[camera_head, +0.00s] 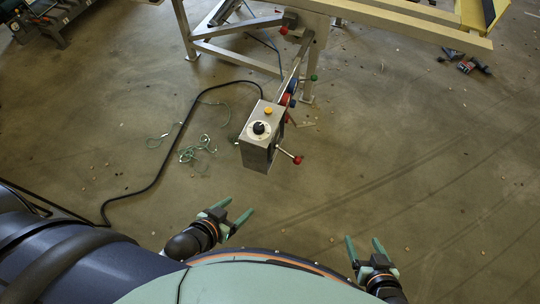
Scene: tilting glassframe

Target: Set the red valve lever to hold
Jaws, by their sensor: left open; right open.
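A lever with a red ball knob (297,159) sticks out to the lower right from the side of a grey control box (256,150). Any position marks for the lever are too small to read. Another red knob (283,31) and a green knob (313,78) are on the frame behind the box. My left gripper (239,206) is open and empty, below and left of the red lever in the picture. My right gripper (362,239) is open and empty, below and right of it. Both are apart from the box and the levers.
The box carries a black dial (259,128) and a yellow button (268,110). A metal frame table (395,22) stands behind. A black cable (174,151) and tangled green cord (187,154) lie on the floor at left. Tools (465,64) lie at upper right. Floor at right is mostly clear.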

